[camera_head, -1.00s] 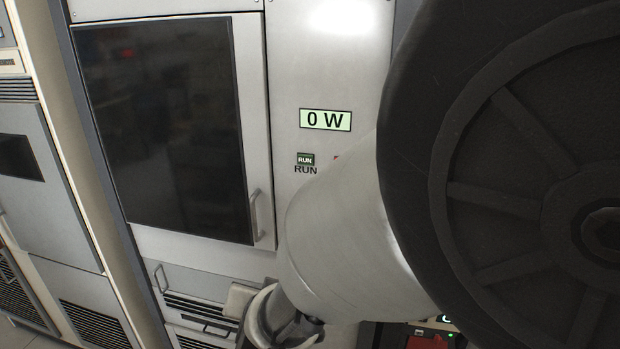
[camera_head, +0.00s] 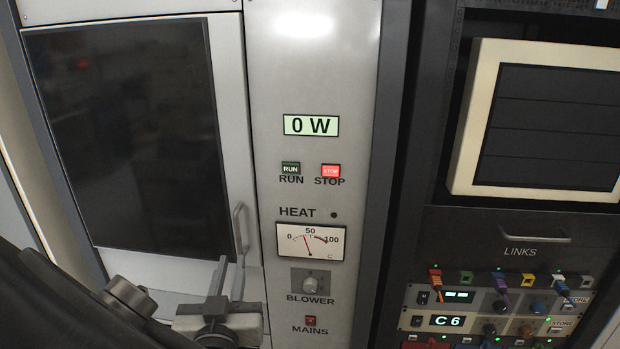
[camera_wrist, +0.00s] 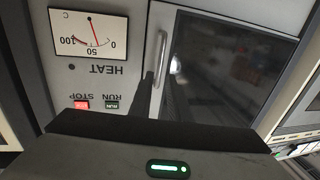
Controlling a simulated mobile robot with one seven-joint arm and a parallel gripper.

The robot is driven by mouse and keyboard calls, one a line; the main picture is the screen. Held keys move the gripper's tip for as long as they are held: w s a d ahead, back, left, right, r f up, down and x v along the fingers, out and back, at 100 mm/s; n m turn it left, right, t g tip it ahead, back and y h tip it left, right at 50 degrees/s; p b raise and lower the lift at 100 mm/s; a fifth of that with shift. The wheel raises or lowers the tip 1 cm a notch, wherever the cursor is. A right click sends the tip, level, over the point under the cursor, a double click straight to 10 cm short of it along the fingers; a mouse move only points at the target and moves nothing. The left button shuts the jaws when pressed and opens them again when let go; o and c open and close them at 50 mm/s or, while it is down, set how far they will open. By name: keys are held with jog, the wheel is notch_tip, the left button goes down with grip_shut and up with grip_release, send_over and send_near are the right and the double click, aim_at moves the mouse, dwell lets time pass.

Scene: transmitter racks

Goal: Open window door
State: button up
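The window door (camera_head: 130,135) is a light grey panel with a large dark glass pane, and it looks shut in its rack. Its upright metal handle (camera_head: 241,229) is at the lower right of the pane. The handle also shows in the wrist view (camera_wrist: 158,60), where the picture is upside down. My gripper (camera_head: 229,265) is just below the handle in the head view, with its two fingers apart. In the wrist view my gripper (camera_wrist: 160,88) has one dark finger on each side of the handle's line. I cannot tell whether either finger touches it.
Further right, a rack holds a framed screen (camera_head: 545,120) and link plugs (camera_head: 500,280).

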aim_at(238, 237)
jog(key=w+b, duration=0.1)
jog(key=w, duration=0.2)
jog(key=w+a, duration=0.1)
jog(key=w, duration=0.3)
jog(key=w+b, duration=0.1)
jog(key=w, duration=0.2)
jog(key=shift+w+a+b, duration=0.15)
jog(key=shift+w+b, duration=0.1)
jog(key=shift+b, duration=0.1)
grip_shut()
